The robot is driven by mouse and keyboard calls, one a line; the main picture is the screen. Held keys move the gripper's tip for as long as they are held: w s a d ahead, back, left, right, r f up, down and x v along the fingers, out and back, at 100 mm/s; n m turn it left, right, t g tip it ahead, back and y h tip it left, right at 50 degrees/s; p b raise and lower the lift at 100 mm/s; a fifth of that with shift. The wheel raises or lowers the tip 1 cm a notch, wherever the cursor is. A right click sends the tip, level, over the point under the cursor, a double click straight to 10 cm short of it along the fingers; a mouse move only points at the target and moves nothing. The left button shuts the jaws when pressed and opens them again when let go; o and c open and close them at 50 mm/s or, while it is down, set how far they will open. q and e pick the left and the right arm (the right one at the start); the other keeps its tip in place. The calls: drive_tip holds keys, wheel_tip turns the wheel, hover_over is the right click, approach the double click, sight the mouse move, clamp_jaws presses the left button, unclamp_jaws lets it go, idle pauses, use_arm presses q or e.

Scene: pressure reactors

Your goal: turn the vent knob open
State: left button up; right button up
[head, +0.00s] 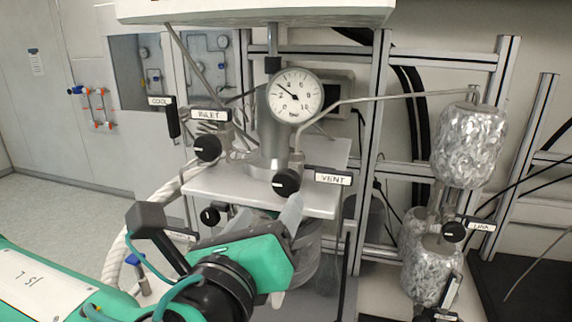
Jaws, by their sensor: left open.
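The black vent knob (286,182) sits in the middle of the head view, beside a white label reading VENT (333,179). A pale line shows on its face. My left gripper (299,222) comes in from the lower left on a green and black arm. Its grey fingers are open, and the tips are just below the vent knob. I cannot tell whether they touch it. My right gripper is not in view.
A round pressure gauge (295,96) stands above the vent knob, its needle near 3. The inlet knob (207,148) is to the left, and a lower black knob (210,216) is below it. Another knob (453,232) and a foil-wrapped vessel (470,146) are at right. Metal frame posts stand behind.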

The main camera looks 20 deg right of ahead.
sight(284, 186)
use_arm(q)
drive_tip(key=p+x, duration=0.3)
drive_tip(key=x, duration=0.5)
drive_tip(key=shift+w+d+r, duration=0.1)
drive_tip(key=shift+w+d+f+p, duration=0.2)
drive_tip(key=shift+w+d+p, duration=0.15)
drive_tip(key=shift+w+p, duration=0.15)
drive_tip(key=shift+c, duration=0.4)
drive_tip(key=c, duration=0.9)
